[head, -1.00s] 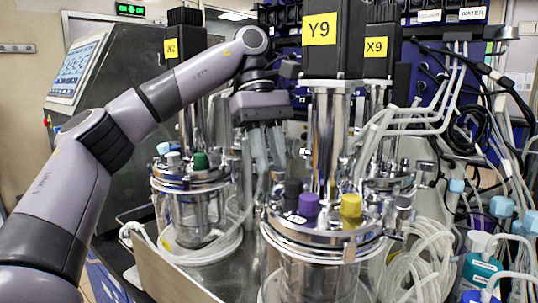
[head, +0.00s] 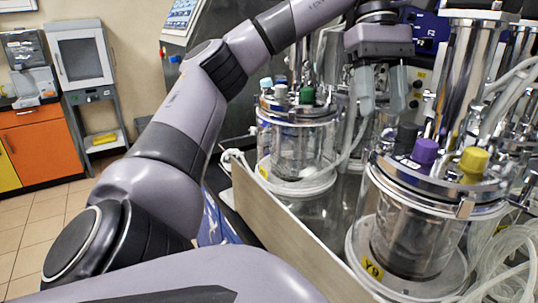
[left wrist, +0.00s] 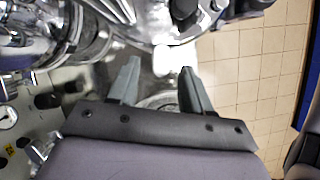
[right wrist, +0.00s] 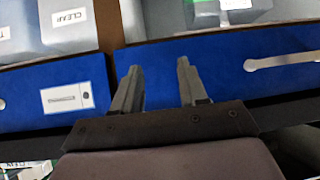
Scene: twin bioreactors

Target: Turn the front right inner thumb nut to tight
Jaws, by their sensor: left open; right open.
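The front right vessel (head: 415,238) is a glass jar under a steel lid with black, purple and yellow caps. A clamp fitting (head: 466,205) shows on its near lid rim. I cannot tell which small part is the inner thumb nut. My left gripper (head: 380,108) points down, open and empty, behind this vessel's lid and right of the other vessel. In the left wrist view the open left gripper (left wrist: 160,66) has blurred steel parts ahead and to the left. My right gripper (right wrist: 158,66) is open and empty, facing a blue shelf front, and outside the head view.
A second glass vessel (head: 297,150) with green and blue caps stands to the left, behind the tray wall (head: 280,232). Clear tubing (head: 505,262) coils at the right. Cabinets (head: 42,140) stand far left, with open tiled floor before them.

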